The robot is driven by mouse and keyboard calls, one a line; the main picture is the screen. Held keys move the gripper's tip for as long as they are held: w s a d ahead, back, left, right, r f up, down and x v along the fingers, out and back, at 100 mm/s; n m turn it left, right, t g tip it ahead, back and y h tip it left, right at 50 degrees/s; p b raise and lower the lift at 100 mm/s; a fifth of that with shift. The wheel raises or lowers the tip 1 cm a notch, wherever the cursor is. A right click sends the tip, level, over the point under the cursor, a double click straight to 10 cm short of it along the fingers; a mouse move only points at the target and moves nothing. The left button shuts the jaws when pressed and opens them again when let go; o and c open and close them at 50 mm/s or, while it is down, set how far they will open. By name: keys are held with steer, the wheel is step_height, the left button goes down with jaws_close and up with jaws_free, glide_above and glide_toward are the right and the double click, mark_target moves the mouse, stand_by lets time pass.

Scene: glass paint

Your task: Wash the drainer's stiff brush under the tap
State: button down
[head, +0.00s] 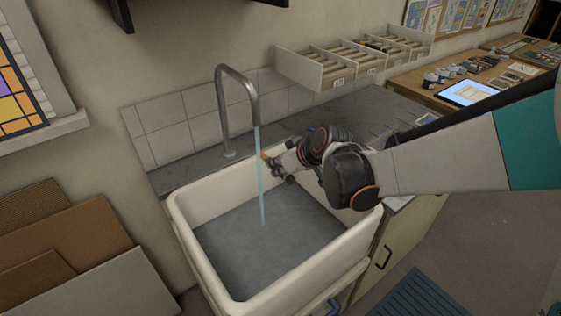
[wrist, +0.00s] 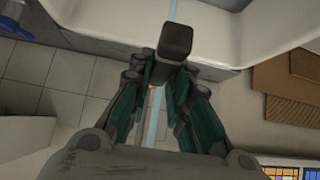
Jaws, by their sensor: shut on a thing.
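My gripper (head: 273,165) is over the white sink (head: 335,250), close to the stream of water (head: 262,195) falling from the grey tap (head: 236,85). In the wrist view my gripper (wrist: 160,80) is shut on the brush, whose dark block-shaped end (wrist: 176,42) sticks out beyond the fingers. A small orange-brown part of the brush (head: 265,156) shows at the fingertips in the head view. The stream (wrist: 153,130) also shows in the wrist view, in line with the brush and fingers. I cannot tell whether water touches the bristles, which are not clearly visible.
The grey drainer (head: 350,110) lies behind and right of the sink. A white divided holder (head: 345,62) is on the wall above it. A wooden bench (head: 425,78) with jars and a lit tablet (head: 467,93) stands farther right. Boards (head: 75,245) lean at the left.

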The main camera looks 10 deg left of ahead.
steer(key=shift+s, duration=0.15)
steer(key=shift+s+a, duration=0.15)
steer(key=shift+s, duration=0.25)
steer(key=s+d, duration=0.2)
steer(key=d, duration=0.5)
steer(key=shift+s+d, duration=0.3)
stand_by(0.6)
steer(key=shift+r, duration=0.1)
stand_by(1.1)
